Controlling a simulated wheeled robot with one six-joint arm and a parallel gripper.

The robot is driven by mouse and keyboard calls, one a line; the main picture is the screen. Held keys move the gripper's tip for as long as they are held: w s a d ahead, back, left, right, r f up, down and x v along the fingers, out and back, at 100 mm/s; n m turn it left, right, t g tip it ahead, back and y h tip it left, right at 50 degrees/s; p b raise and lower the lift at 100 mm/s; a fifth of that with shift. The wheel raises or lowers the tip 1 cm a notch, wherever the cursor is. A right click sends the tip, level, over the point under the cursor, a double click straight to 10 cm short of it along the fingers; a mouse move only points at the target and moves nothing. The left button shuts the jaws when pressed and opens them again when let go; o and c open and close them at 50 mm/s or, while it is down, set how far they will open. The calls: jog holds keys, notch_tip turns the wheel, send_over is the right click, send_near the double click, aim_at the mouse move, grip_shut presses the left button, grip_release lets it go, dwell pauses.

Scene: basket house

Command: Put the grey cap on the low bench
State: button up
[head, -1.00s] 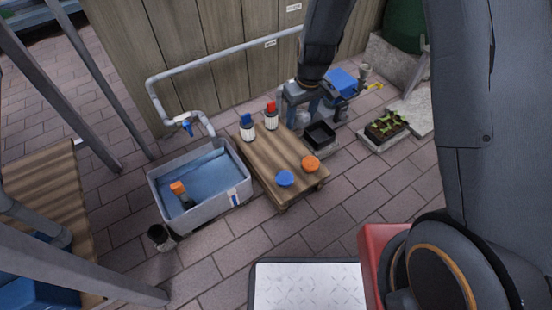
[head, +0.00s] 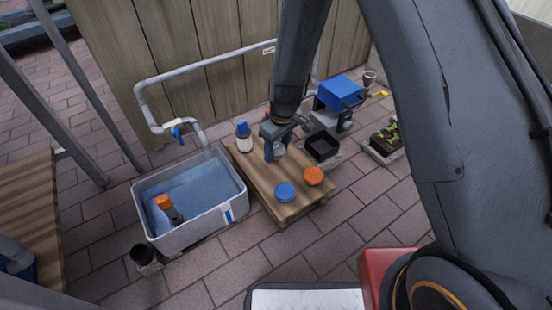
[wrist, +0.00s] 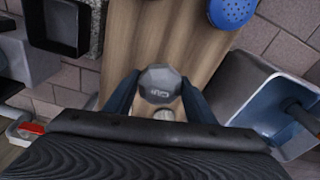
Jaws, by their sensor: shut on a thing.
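The grey cap (wrist: 159,84), faceted with faint lettering on top, sits between the fingers of my gripper (wrist: 158,90) in the wrist view. My gripper (head: 276,150) is shut on it. In the head view my gripper is over the low wooden bench (head: 262,179), near its back right side. The bench (wrist: 165,35) also shows beneath the cap in the wrist view. I cannot tell whether the cap touches the wood.
A bottle with a blue top (head: 244,138) stands at the bench's back left. A water-filled tub (head: 215,222) is left of the bench. A black square tray (head: 322,147) is to the right, near a blue box (head: 341,92). The bench's middle is clear.

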aim_at(277, 157)
jog(key=shift+f+b, duration=0.75)
jog(key=shift+f, duration=1)
jog(key=shift+f, duration=0.15)
jog(key=o, duration=1)
jog(key=shift+o, duration=0.2)
